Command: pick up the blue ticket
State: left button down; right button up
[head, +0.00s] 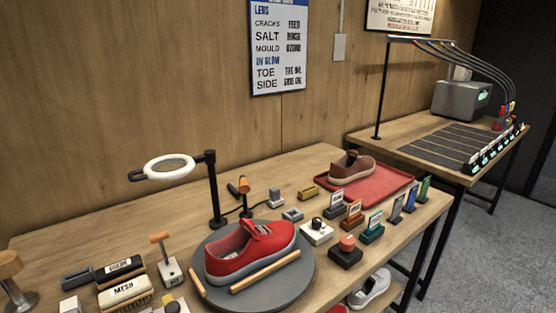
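A row of small upright cards stands along the right edge of the near table. A blue card (410,199), which looks like the blue ticket, stands between a grey-blue card (396,210) and a green card (424,188). The cards are small here, and any writing on them is too small to read. Neither of my grippers shows in the head view.
A red sneaker (252,251) sits on a round grey turntable (306,277). A brown shoe (352,167) stands on a red tray (397,181) behind the cards. Small labelled holders (372,230) stand left of the cards. A ring lamp (168,167) rises at the back.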

aim_at(409, 207)
jog(key=l, duration=0.45)
jog(key=i+l+z, duration=0.1)
jog(key=l, duration=0.3)
jog(key=i+l, duration=0.1)
jog(key=l, duration=0.35)
jog(key=i+l+z, duration=0.1)
jog(key=l, duration=0.35)
